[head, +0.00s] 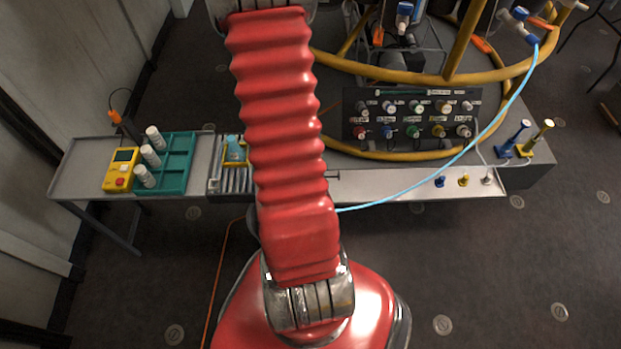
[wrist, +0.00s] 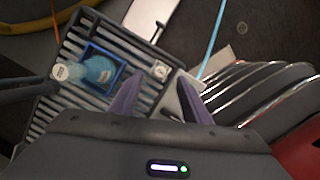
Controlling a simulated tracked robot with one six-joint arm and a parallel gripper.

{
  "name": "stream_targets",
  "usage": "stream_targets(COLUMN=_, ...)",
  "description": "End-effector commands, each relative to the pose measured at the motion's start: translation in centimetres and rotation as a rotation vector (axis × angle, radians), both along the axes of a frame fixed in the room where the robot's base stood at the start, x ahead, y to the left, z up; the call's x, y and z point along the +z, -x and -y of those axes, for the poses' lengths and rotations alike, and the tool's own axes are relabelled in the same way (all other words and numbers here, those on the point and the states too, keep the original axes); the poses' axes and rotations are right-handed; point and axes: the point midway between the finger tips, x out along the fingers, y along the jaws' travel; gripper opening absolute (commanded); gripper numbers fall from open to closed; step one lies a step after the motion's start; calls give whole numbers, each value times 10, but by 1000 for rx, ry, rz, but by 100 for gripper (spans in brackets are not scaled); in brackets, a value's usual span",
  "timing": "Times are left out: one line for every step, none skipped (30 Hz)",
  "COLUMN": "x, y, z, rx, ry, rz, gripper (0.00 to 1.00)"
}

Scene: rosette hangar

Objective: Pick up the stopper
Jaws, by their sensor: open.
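My gripper (wrist: 158,80) is open in the wrist view, its two purple fingers apart over a dark slatted rack (wrist: 60,110). A small pale block with a dark mark (wrist: 160,70) lies just beyond the fingertips and may be the stopper; I cannot tell for certain. Left of the fingers, a light blue cylinder (wrist: 98,70) with a white-topped end (wrist: 60,72) lies at a blue square frame. In the head view the rack (head: 232,180) shows left of my red arm, with a light blue item (head: 233,148) on it. My gripper is hidden there.
A teal tray (head: 178,180) with white bottles and a yellow device (head: 121,168) stand on the left bench. Small blue (head: 440,181), yellow (head: 463,180) and pale (head: 487,180) plugs stand on the right ledge. A light blue hose (head: 420,184) and yellow pipe rings surround the connector panel (head: 410,130).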

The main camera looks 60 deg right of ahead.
Motion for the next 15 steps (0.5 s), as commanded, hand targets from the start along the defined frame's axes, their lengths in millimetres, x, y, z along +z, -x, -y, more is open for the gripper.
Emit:
stream_targets(x=0, y=0, z=0, rx=0, ry=0, rz=0, gripper=43)
stream_targets(x=0, y=0, z=0, rx=0, ry=0, rz=0, gripper=43)
stream_targets(x=0, y=0, z=0, rx=0, ry=0, rz=0, gripper=43)
stream_targets(x=-1, y=0, z=0, rx=1, ry=-1, rz=-1, gripper=43)
stream_targets(x=-2, y=1, z=0, rx=1, ry=-1, rz=-1, gripper=43)
stream_targets(x=-4, y=1, z=0, rx=2, ry=-1, rz=-1, gripper=43)
stream_targets(x=-5, y=1, z=1, rx=2, ry=-1, rz=-1, gripper=43)
stream_targets(x=-7, y=2, z=1, rx=0, ry=-1, rz=-2, gripper=43)
stream_targets(x=-10, y=2, z=2, rx=2, ry=-2, rz=-2, gripper=43)
stream_targets(x=-13, y=3, z=2, rx=1, ry=-2, rz=-3, gripper=43)
stream_targets(x=-16, y=3, z=2, rx=2, ry=-2, rz=-3, gripper=43)
stream_targets(x=-20, y=4, z=3, rx=1, ry=-2, rz=-3, gripper=43)
stream_targets(x=-22, y=4, z=4, rx=3, ry=-2, rz=-2, gripper=43)
stream_targets(x=-25, y=5, z=4, rx=1, ry=-2, rz=-2, gripper=43)
stream_targets(x=-29, y=5, z=4, rx=3, ry=-3, rz=-2, gripper=43)
